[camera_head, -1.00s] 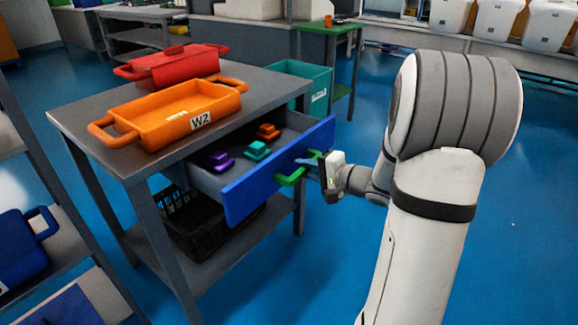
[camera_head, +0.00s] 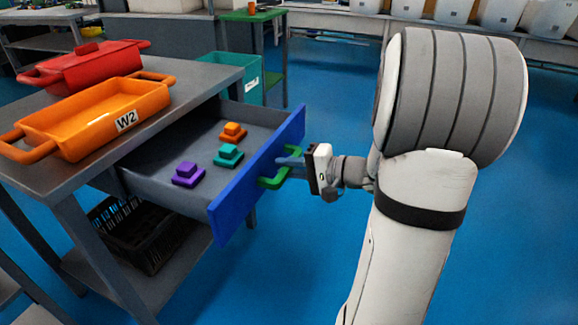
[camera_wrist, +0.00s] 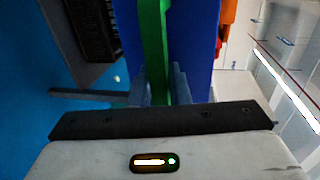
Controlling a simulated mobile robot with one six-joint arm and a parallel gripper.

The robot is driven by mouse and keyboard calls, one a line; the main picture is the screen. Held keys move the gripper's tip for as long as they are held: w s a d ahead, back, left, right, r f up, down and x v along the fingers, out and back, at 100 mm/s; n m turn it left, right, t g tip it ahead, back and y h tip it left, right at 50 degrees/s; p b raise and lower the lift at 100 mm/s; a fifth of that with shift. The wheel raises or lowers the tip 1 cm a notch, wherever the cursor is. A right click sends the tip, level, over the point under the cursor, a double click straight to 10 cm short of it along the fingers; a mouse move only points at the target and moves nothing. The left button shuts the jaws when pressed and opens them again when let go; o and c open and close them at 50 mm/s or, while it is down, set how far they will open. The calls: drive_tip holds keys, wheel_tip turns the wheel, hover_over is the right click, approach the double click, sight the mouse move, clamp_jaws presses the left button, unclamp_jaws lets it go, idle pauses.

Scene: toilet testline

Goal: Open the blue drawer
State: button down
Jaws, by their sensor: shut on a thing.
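The blue drawer (camera_head: 226,207) is pulled well out from under the grey table, and its inside shows. Its green handle (camera_head: 272,181) is on the blue front. My gripper (camera_head: 291,165) is at the handle, shut on it. In the wrist view the green handle (camera_wrist: 155,60) runs between the two fingers of my gripper (camera_wrist: 158,88), with the blue drawer front (camera_wrist: 194,50) behind. The drawer holds a purple piece (camera_head: 187,174), a teal piece (camera_head: 228,155) and an orange piece (camera_head: 233,132).
The grey table (camera_head: 50,184) bears an orange tray (camera_head: 85,125) marked W2 and a red container (camera_head: 85,66). A black crate (camera_head: 135,230) is on the lower shelf. A teal bin (camera_head: 250,88) stands behind the table.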

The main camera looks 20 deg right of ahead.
drive_tip(key=c, duration=1.7)
unclamp_jaws()
drive_tip(key=shift+s+a, duration=0.1)
drive_tip(key=shift+a, duration=0.1)
drive_tip(key=shift+o, duration=1.2)
drive_tip(key=shift+d, duration=0.1)
drive_tip(key=p+v, duration=0.2)
drive_tip(key=v, duration=0.5)
drive_tip(key=shift+s+d, duration=0.25)
drive_tip(key=shift+d, duration=0.05)
